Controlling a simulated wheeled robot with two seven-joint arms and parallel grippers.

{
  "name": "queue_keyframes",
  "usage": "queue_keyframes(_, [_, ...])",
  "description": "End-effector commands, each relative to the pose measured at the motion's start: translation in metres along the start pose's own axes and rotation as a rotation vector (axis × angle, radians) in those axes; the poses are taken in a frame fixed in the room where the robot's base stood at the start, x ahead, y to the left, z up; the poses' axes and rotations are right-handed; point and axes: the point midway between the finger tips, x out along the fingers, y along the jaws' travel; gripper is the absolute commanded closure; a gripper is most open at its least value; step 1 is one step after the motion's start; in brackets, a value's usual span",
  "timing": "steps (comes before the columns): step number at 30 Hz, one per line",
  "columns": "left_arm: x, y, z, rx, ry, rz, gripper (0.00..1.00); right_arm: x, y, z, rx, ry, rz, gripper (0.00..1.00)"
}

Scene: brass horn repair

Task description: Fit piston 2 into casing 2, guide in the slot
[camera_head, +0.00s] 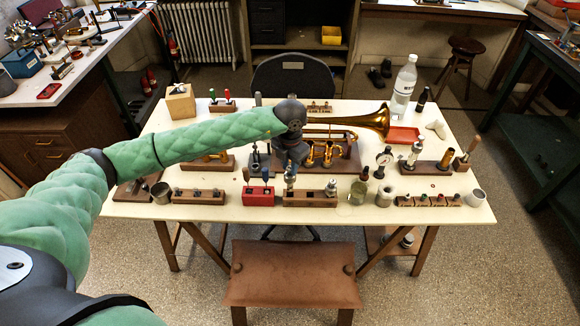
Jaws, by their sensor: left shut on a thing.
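The brass horn (345,122) lies on a wooden stand across the middle of the table, its bell to the right. Its valve casings (318,154) stand just right of my left gripper. My left arm reaches in from the left, and its gripper (290,164) points down in front of the horn. It is shut on a slim piston (290,178), which looks upright over the left part of a wooden rack (310,202). I cannot tell whether the piston touches the rack. The wrist hides part of the horn. The numbers and the guide are too small to make out.
A red block (258,196), a metal cup (161,192) and a jar (359,190) stand along the front. A dial gauge (384,159) stands right of the horn. A clear bottle (404,86) and a red tray (403,135) are at back right.

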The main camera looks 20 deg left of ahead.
Motion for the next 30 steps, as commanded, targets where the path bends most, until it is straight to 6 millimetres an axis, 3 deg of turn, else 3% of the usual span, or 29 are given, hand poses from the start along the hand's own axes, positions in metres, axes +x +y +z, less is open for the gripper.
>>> queue_keyframes(30, [-0.038, 0.000, 0.000, 0.001, -0.001, 0.000, 1.00, -0.008, 0.000, -0.001, 0.000, 0.000, 0.000, 0.64])
